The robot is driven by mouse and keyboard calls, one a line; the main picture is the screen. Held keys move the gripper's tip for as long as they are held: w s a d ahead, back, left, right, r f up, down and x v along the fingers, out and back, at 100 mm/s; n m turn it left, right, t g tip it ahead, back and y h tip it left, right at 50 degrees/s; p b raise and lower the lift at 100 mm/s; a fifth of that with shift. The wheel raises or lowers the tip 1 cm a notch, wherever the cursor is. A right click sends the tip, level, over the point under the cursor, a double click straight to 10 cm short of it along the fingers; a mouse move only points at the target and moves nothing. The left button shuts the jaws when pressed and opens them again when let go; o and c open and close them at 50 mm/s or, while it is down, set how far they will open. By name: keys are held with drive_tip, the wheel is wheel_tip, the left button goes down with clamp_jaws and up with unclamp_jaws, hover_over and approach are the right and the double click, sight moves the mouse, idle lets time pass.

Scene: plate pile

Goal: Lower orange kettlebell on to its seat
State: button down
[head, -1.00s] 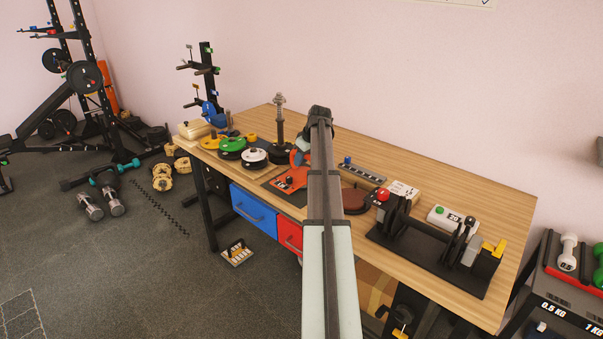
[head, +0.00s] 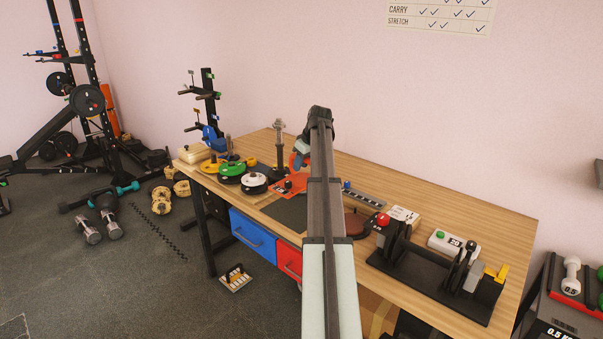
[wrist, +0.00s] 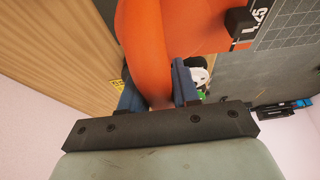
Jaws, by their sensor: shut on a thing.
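My gripper (head: 301,158) is over the back middle of the table. In the wrist view its blue fingers (wrist: 159,88) are shut on a rounded part of the orange kettlebell (wrist: 142,40). A flat orange piece (wrist: 195,22) with a black block (wrist: 241,20) lies beside the held part. I cannot tell whether the two are joined. This flat piece also shows in the head view (head: 299,184), at the back edge of a dark mat (head: 288,213). The kettlebell's underside is hidden, and its seat is not clearly identifiable.
Yellow, green and white-topped plates (head: 254,180) stand to the left. A metal post (head: 280,145) rises close behind the gripper. A grey strip (head: 363,195), a brown round pad (head: 354,221) and a black rack (head: 430,262) are to the right. The back right tabletop is clear.

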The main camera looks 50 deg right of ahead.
drive_tip(key=shift+d+r, duration=0.1)
drive_tip(key=shift+r, duration=0.45)
drive_tip(key=shift+s+d+r, duration=0.15)
drive_tip(key=shift+s+r, duration=0.05)
drive_tip(key=s+d+m, duration=0.1)
drive_tip(key=s+d, duration=0.4)
drive_tip(key=s, duration=0.1)
drive_tip(key=s+a+f, duration=0.1)
drive_tip(key=s+a, duration=0.1)
drive_tip(key=s, duration=1.2)
drive_tip(key=shift+s+a+f+n, duration=0.3)
drive_tip(key=shift+a+n, duration=0.1)
drive_tip(key=shift+f, duration=0.3)
drive_tip(key=shift+f, duration=0.6)
